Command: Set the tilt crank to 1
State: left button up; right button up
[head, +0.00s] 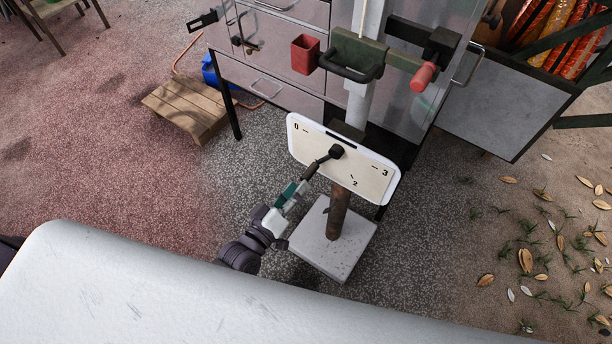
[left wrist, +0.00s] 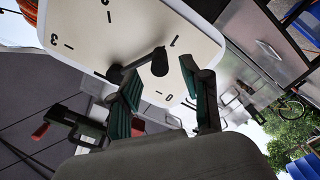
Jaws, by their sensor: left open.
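The tilt crank (head: 336,151) is dark, mounted on a white dial plate (head: 374,162) on a rusty post. In the head view 0, 2 and 3 are readable; the 1 is hidden around the crank and gripper. The left wrist view shows 0, 1, 2 and 3 on the plate (left wrist: 85,42). The crank's arm points roughly toward the 1, its dark knob (left wrist: 160,62) sticking out toward the camera. My left gripper (head: 304,181) is at the knob. Its teal-padded fingers (left wrist: 162,78) are open, one on each side of the knob; contact cannot be told. My right gripper is not seen.
The post stands on a pale square base (head: 318,250). A wooden pallet (head: 186,105) lies at left. Ground right of the base is open, with scattered leaves.

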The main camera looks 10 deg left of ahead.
pick_arm(q)
jog(key=v, duration=0.6)
jog(key=shift+s, duration=0.2)
jog(key=s+a+f+m+g+y+p, duration=0.1)
jog(key=s+a+f+m+g, duration=0.15)
jog(key=f, duration=0.55)
jog(key=s+a+f+m+g+y+p, duration=0.1)
jog(key=s+a+f+g+y, duration=0.15)
jog(key=f, duration=0.55)
jog(key=s+a+f+m+g+y+p, duration=0.1)
jog(key=s+f+g, duration=0.25)
jog(key=f, duration=0.45)
jog(key=s+a+f+m+g+y+p, duration=0.1)
jog(key=s+f, duration=0.4)
jog(key=s, duration=0.6)
jog(key=s+a+f+m+g, duration=0.2)
jog(key=s+f+g, duration=0.3)
jog(key=s, duration=0.6)
jog(key=shift+f+m+g+y+p, duration=0.35)
jog(key=shift+m+g, duration=0.1)
jog(key=shift+g, duration=0.3)
